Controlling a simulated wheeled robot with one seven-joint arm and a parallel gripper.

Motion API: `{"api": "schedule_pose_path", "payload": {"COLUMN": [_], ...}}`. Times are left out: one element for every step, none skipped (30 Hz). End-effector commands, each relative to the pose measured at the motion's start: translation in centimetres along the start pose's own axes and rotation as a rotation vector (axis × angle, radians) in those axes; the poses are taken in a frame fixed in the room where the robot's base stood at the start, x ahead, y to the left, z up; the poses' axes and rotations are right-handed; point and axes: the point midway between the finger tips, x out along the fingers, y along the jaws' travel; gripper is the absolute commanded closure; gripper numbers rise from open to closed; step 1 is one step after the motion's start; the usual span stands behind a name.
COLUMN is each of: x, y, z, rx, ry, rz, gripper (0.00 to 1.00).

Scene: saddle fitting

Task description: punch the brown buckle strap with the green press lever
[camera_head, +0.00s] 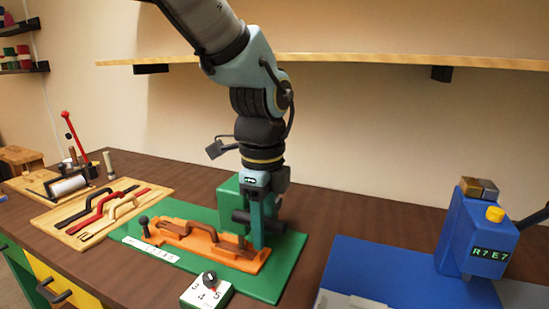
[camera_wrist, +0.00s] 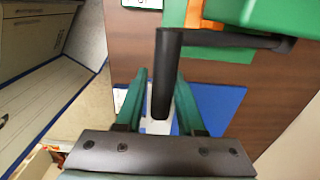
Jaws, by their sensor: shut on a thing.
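The green press (camera_head: 229,196) stands on a green mat (camera_head: 291,250). Its lever has a dark bar handle (camera_head: 243,216), which also shows in the wrist view (camera_wrist: 167,65). My gripper (camera_head: 262,232) reaches down beside the press, with its teal fingers on either side of the dark handle. In the wrist view my gripper (camera_wrist: 162,85) is shut on that handle. The brown strap (camera_head: 190,236) lies in an orange holder (camera_head: 252,265) in front of the press. The holder's far right end is partly behind my fingers. Whether the punch touches the strap is hidden.
A numbered dial box (camera_head: 207,291) stands at the mat's front edge. A wooden board (camera_head: 62,216) with several handled straps lies to the left. A blue machine (camera_head: 478,236) reading "R7 E7" stands on the right. A shelf (camera_head: 330,59) runs above the bench.

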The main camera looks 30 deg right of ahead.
Motion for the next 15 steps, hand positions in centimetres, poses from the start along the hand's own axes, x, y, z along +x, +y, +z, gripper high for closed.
{"api": "schedule_pose_path", "payload": {"x": [-0.1,-0.1,-0.2,-0.3,-0.5,-0.7,-0.9,-1.1,-1.4,-1.6,-1.7,-1.9,-2.0,-2.1,-2.1], "y": [0.3,0.3,0.3,0.2,0.2,0.1,0.0,-0.1,-0.2,-0.2,-0.3,-0.4,-0.5,-0.5,-0.6], "z": [0.0,0.0,0.0,0.0,0.0,0.0,0.0,0.0,0.0,0.0,0.0,0.0,0.0,0.0,0.0], "rx": [0.001,0.001,0.001,0.001,0.001,0.001,0.001,0.001,0.001,0.001,0.001,0.001,0.001,0.001,0.001], "ry": [-0.001,-0.001,-0.001,-0.001,-0.001,-0.001,-0.001,-0.001,-0.001,-0.001,-0.001,-0.001,-0.001,-0.001,-0.001], "rz": [0.01,0.01,0.01,0.01,0.01,0.01,0.01,0.01,0.01,0.01,0.01,0.01,0.01,0.01,0.01], "gripper": [0.94,0.94,0.95,0.95,0.95,0.95,0.95,0.95,0.95,0.95,0.95,0.95,0.95,0.95,0.95]}}
